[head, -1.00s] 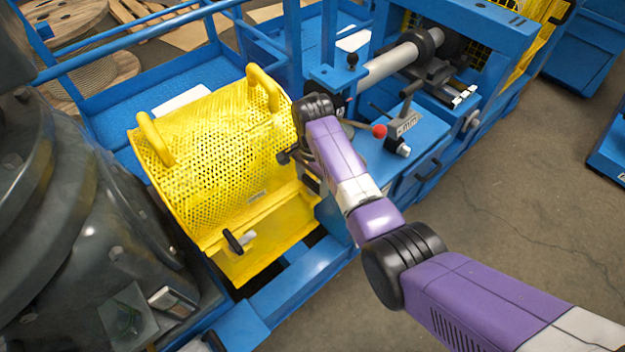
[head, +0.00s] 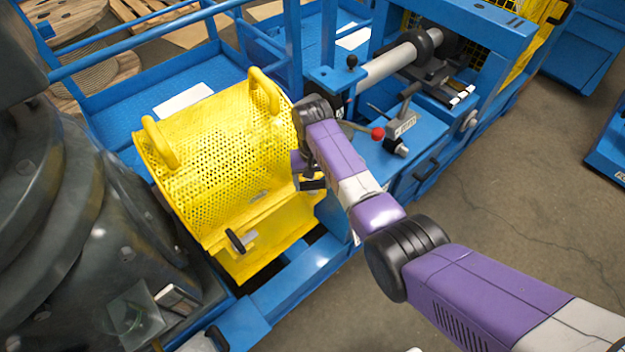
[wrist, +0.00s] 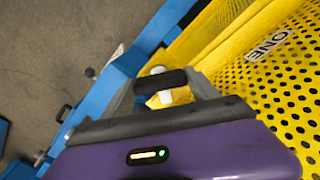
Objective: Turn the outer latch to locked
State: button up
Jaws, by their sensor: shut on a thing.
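The yellow perforated guard (head: 215,135) sits closed over the blue machine frame. One latch with a black handle and pale pivot (head: 236,241) is on its front at lower left, clear of my gripper. My gripper (head: 308,183) is at the guard's right end, low on its front. In the wrist view, a black latch handle (wrist: 160,82) with a pale pivot lies between the grey fingers of my gripper (wrist: 163,93), which are shut on it. In the head view my wrist and fingers hide most of this latch. I cannot tell its locked position.
A red-knobbed lever (head: 377,134) and a grey clamp lever (head: 402,125) stand just right of my arm. A large dark grey machine body (head: 60,220) fills the left. Open floor (head: 500,200) lies to the right.

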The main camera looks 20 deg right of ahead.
aim_at(312, 182)
jog(key=n, duration=0.6)
jog(key=shift+n+p, duration=0.3)
jog(key=shift+p, duration=0.05)
jog(key=shift+w, duration=0.1)
dwell(0.4)
jog(key=o, duration=1.1)
jog(key=shift+r, duration=0.15)
notch_tip(312, 182, up, 8)
jog(key=shift+f, duration=0.2)
